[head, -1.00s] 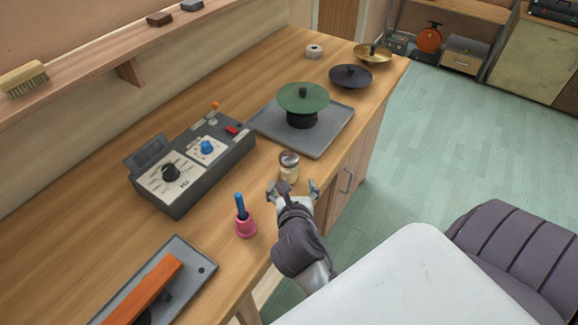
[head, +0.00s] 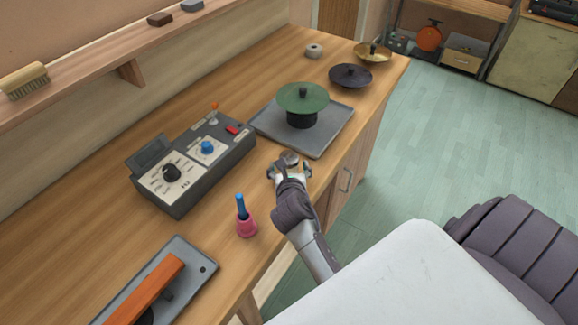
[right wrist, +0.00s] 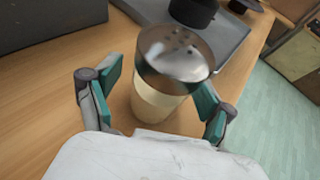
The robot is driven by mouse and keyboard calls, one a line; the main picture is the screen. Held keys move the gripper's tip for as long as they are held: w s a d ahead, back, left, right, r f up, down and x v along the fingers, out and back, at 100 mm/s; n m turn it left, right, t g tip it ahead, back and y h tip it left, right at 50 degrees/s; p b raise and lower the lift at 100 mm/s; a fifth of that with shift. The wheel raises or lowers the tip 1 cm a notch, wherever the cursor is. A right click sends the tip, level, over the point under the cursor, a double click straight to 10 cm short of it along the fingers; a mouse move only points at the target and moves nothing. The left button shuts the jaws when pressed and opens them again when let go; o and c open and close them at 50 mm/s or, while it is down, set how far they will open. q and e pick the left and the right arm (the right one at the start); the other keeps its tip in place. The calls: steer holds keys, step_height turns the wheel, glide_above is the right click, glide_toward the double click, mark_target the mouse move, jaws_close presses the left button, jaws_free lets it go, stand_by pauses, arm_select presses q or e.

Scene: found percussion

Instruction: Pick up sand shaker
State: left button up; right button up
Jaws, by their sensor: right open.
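The sand shaker (right wrist: 160,102) is a clear jar with pale sand and a pierced metal lid. It stands upright on the wooden bench in the right wrist view. In the head view only its lid (head: 289,157) shows well, as my right gripper hides the rest. My right gripper (head: 288,169) is open, with its two fingers on either side of the shaker. In the right wrist view its teal fingertips (right wrist: 158,95) flank the jar; the right one is very close to it, and I cannot tell whether it touches. My left gripper is not in view.
A grey tray (head: 330,135) with a green cymbal (head: 303,98) lies just beyond the shaker. A dark control box (head: 180,205) stands to the left. A pink bell (head: 246,227) with a blue handle is nearer. The bench's front edge is close on the right.

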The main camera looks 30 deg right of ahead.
steer(key=c, duration=1.4)
steer(key=shift+r, duration=0.1)
steer(key=shift+c, duration=0.2)
steer(key=shift+r, duration=0.1)
